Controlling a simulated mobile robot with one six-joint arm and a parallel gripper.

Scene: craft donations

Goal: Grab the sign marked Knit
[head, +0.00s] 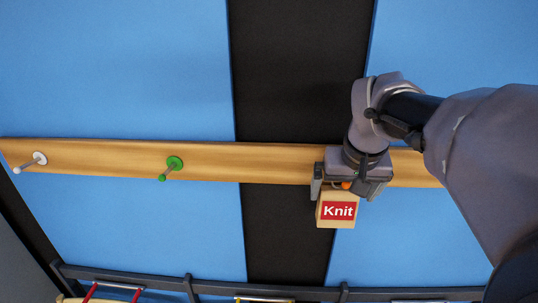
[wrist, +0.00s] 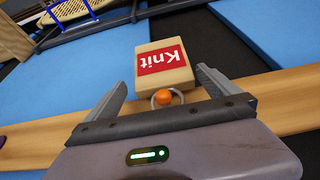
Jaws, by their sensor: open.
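The Knit sign (head: 337,212) is a small tan block with a red label and white lettering. In the head view it hangs just below the wooden rail, under my gripper (head: 346,192). In the wrist view the sign (wrist: 165,66) appears upside down, with a ring at its edge around an orange peg (wrist: 163,97). My gripper (wrist: 158,92) is open, with one finger on each side of the ring and peg. The fingers appear apart from the sign. My gripper hides part of the peg and rail in the head view.
The wooden rail (head: 100,156) runs across a blue and black wall. A white peg (head: 38,159) and a green peg (head: 173,164) to the left are bare. A dark rack (head: 215,287) with colored items lies along the bottom.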

